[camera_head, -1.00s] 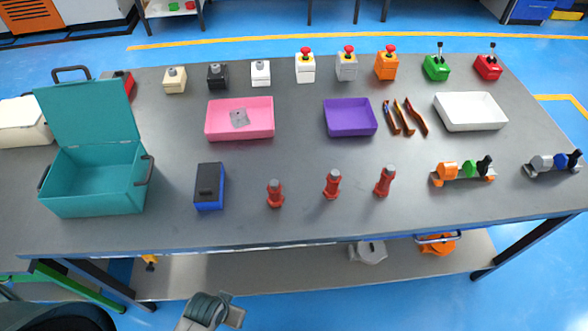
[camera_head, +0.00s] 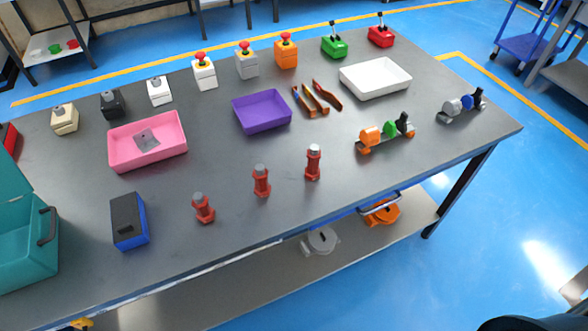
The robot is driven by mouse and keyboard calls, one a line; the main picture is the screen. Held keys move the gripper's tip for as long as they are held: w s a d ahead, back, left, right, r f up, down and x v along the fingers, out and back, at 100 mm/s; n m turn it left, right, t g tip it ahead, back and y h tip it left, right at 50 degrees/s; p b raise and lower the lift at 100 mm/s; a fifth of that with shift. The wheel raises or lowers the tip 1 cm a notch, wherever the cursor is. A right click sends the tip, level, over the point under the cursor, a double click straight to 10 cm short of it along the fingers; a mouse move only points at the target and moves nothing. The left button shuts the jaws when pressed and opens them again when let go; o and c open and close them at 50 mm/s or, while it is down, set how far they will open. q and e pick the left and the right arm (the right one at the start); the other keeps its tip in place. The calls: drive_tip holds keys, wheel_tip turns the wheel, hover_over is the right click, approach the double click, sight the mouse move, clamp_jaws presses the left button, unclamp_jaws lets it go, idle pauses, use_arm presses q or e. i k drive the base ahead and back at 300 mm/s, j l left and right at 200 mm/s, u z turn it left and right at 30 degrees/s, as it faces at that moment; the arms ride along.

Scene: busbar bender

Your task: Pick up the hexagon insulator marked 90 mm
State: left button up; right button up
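Three red hexagon insulators with grey tops stand upright in a slanting row near the front edge of the table. The left insulator (camera_head: 203,208) looks the shortest. The middle insulator (camera_head: 261,181) is a little taller, and the right insulator (camera_head: 313,163) looks the tallest. No size marking can be read on any of them, so I cannot tell which is 90 mm. Neither of my grippers shows in the head view, and nothing touches the insulators.
A teal case (camera_head: 25,245) stands at left.

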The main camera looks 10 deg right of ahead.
sight(312, 172)
drive_tip(key=l+u, duration=0.55)
drive_tip(key=u, duration=0.25)
drive_tip(key=l+u, duration=0.15)
drive_tip(key=l, duration=0.35)
drive_tip(key=k+l+u, duration=0.1)
drive_tip(key=l, duration=0.35)
drive_tip(key=k+l+u, duration=0.15)
drive_tip(key=l, duration=0.35)
drive_tip(key=k+l, duration=0.1)
drive_tip(key=l, duration=0.6)
drive_tip(key=k+l, duration=0.15)
drive_tip(key=l, duration=0.2)
